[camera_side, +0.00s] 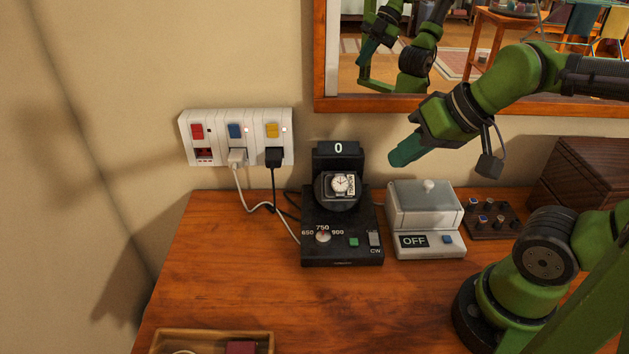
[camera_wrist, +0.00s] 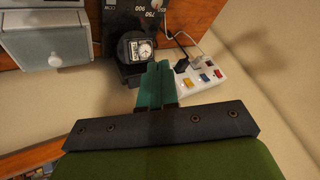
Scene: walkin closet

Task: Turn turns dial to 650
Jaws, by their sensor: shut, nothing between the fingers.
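The turns dial (camera_side: 323,236) is a small pale knob on the front left of a black watch winder (camera_side: 342,252). The marks 650, 750 and 900 stand around it; its exact pointing is too small to tell. The winder's display reads 0, and a watch (camera_side: 341,184) sits in its round holder. A green button (camera_side: 353,242) and a switch marked CW (camera_side: 375,239) are right of the dial. My gripper (camera_side: 393,161) is shut and empty, in the air right of the winder's display. In the wrist view, its fingertips (camera_wrist: 160,65) show just below the watch (camera_wrist: 143,50).
A grey-lidded box (camera_side: 424,210) with an OFF display stands right of the winder. A ring tray (camera_side: 492,218) and wooden box (camera_side: 585,175) are further right. Wall sockets (camera_side: 237,137) hold two plugs with cables. A wooden tray (camera_side: 211,335) is at the front; the tabletop before the winder is clear.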

